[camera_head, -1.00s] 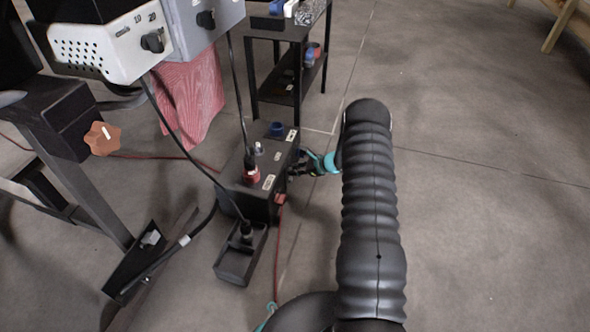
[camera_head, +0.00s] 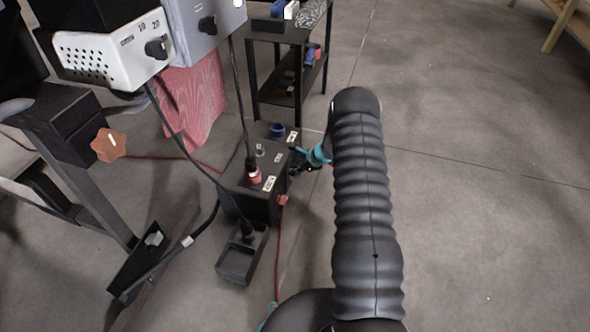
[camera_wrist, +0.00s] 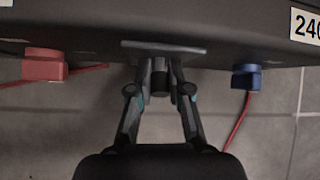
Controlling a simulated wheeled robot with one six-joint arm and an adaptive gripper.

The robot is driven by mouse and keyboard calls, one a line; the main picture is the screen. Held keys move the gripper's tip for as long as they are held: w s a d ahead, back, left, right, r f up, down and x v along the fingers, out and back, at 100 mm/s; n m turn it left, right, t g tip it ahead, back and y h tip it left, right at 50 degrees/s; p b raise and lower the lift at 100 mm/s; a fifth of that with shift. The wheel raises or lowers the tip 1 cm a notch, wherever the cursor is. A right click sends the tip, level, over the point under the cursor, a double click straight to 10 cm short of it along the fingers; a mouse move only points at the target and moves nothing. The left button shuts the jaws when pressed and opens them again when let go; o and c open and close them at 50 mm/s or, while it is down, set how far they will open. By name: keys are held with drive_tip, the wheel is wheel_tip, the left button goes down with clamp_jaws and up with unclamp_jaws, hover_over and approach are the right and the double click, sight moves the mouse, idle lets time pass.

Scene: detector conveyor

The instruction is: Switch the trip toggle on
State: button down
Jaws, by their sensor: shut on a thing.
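A black box (camera_head: 238,178) stands on the floor in the head view. It has a red plug, a blue socket and a small pale lever on top. My gripper (camera_head: 296,162) is at its right side, partly behind my arm. In the wrist view, the box (camera_wrist: 245,28) fills the top, with a dark plate (camera_wrist: 185,48) at its edge. My gripper (camera_wrist: 160,82) is shut on a short dark part just under the plate. This part appears to be the trip toggle (camera_wrist: 159,79). Its tilt is hard to tell because the fingers hide its sides.
A red connector (camera_wrist: 43,68) and a blue connector (camera_wrist: 246,77) flank my fingers, each with a red cable. A black open tray (camera_head: 235,268) stands in front of the box. Hanging black cables and a black shelf (camera_head: 280,98) are nearby. Floor to the right is clear.

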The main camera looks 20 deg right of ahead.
drive_tip(key=c, duration=1.1)
unclamp_jaws()
drive_tip(key=shift+a, duration=0.1)
drive_tip(key=v, duration=1.2)
